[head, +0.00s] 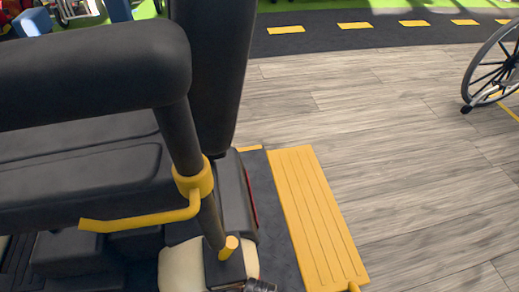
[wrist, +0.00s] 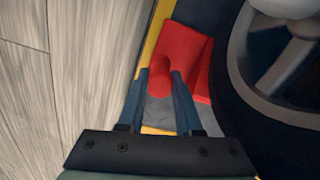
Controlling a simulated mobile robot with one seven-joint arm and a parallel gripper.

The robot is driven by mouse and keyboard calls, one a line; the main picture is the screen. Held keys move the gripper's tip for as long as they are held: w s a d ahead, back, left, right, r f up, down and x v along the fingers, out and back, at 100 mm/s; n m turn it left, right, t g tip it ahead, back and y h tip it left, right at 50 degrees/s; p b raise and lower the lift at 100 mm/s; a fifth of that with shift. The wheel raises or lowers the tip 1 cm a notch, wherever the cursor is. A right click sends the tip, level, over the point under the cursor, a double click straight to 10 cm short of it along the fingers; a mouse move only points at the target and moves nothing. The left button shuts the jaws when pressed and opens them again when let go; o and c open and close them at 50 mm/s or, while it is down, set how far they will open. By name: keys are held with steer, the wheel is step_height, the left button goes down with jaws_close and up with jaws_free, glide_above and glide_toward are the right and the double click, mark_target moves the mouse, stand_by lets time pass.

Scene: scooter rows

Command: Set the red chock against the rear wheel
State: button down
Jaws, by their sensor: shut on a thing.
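In the wrist view, the red chock (wrist: 188,46) has a sloped body and a rounded grip. My gripper (wrist: 160,76) is shut on that grip, with one dark blue finger on each side. The chock is low beside the black tyre of a wheel (wrist: 232,88) with a grey spoked hub, at the right. The chock's right edge meets the tyre in the picture; I cannot tell whether they touch. The finger tips hide part of the grip. I cannot make out the chock, the wheel or my gripper in the head view.
In the head view, a black padded seat and armrest (head: 95,75) with yellow fittings fill the left. A yellow ribbed plate (head: 312,215) lies beside it. The wood floor (head: 400,130) to the right is open up to a spoked wheel (head: 497,65) at the edge.

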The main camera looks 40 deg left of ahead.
steer(key=c, duration=0.5)
jaws_free()
step_height(320, 180, up, 13)
steer(key=p, duration=0.9)
